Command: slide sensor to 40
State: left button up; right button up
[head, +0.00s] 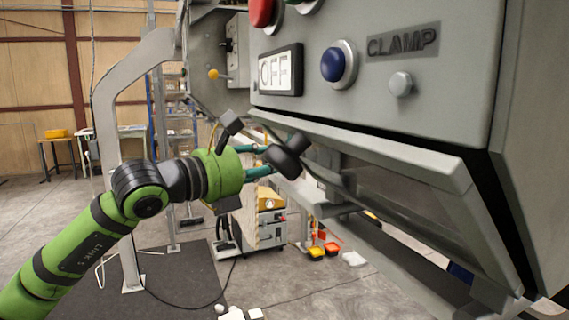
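My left gripper (286,154) reaches in from the left on a green arm. Its two teal fingers with dark tips are beside the lower edge of the grey machine housing (440,120). The dark tips overlap in this view, so I cannot tell the gap between them or whether anything is held. No sensor, slide scale or number 40 can be made out clearly; the area behind the fingertips is partly hidden. My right gripper is not in view.
The housing carries an OFF display (280,70), a blue button (338,63) and a CLAMP label (403,40). A slanted grey panel (420,185) hangs under it, close to my fingers. A grey curved frame (105,110) stands at left.

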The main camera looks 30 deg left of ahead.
pick_arm(q)
jog(key=s+d+b, duration=0.1)
jog(key=s+d, duration=0.1)
jog(key=s+d+b, duration=0.1)
jog(key=s+d, duration=0.1)
jog(key=d, duration=0.1)
jog(key=shift+s, duration=0.15)
dwell(0.8)
jog(key=o, duration=0.8)
jog(key=shift+o, duration=1.2)
jog(key=shift+d, duration=0.1)
